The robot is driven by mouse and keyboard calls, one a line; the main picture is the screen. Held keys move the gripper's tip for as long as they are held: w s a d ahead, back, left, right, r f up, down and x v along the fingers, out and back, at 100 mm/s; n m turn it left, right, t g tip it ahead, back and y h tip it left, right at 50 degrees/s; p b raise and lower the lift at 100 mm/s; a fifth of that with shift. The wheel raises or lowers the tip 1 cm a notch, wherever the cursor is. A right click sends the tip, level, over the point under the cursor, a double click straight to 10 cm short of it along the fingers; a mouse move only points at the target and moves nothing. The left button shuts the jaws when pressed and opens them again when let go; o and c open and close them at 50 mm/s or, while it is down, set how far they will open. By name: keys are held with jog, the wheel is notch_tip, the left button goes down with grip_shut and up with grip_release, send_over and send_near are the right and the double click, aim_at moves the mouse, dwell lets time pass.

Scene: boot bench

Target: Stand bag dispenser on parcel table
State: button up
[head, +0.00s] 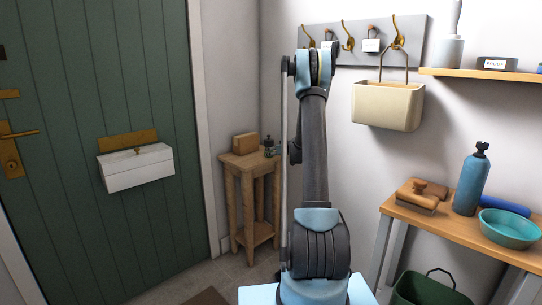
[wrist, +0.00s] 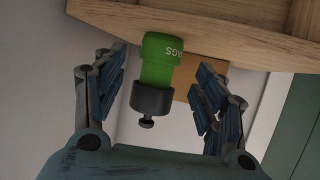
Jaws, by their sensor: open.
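The bag dispenser (wrist: 159,62) is a green cylinder with upside-down lettering and a black knobbed cap, seen in the wrist view. Its green end meets the wooden top of the parcel table (wrist: 225,22), and its cap points down in this inverted picture. It appears to stand upright on the table. My gripper (wrist: 162,60) is open, with one finger on each side of the dispenser and visible gaps to both. In the head view the parcel table (head: 236,160) stands by the door; a small dark and green shape on it appears to be the dispenser (head: 269,152). My arm hides the gripper there.
A brown box (head: 245,143) sits on the parcel table, left of the dispenser. The green door (head: 80,220) carries a white box (head: 136,168). A cream bin (head: 388,105) hangs from a hook rail. A bench (head: 450,226) at right holds a blue bottle (head: 470,183) and a teal bowl (head: 508,231).

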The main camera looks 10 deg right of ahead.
jog(key=s+a+r+g, duration=0.2)
jog(key=s+r, duration=0.1)
jog(key=s, duration=0.9)
jog(key=s+a+r+g, duration=0.2)
jog(key=s+r, duration=0.1)
jog(key=s, duration=0.9)
jog(key=s+a+r+g, duration=0.2)
jog(key=s+a+r, duration=0.1)
jog(key=s, duration=0.9)
jog(key=s+d+f+m+g+h, duration=0.1)
jog(key=s+f, duration=0.2)
jog(key=s, duration=0.7)
jog(key=s+d+f+m+g+h, duration=0.1)
jog(key=s+d+f+h, duration=0.1)
jog(key=s, duration=0.8)
jog(key=s+d+f+m+g+h, duration=0.1)
jog(key=s+f, duration=0.4)
jog(key=s, duration=0.6)
jog(key=shift+d+m+g+h, duration=0.15)
jog(key=shift+m+g+h, duration=0.35)
jog(key=shift+g, duration=0.1)
jog(key=shift+f, duration=0.1)
jog(key=shift+w+f, duration=0.2)
jog(key=shift+w, duration=0.2)
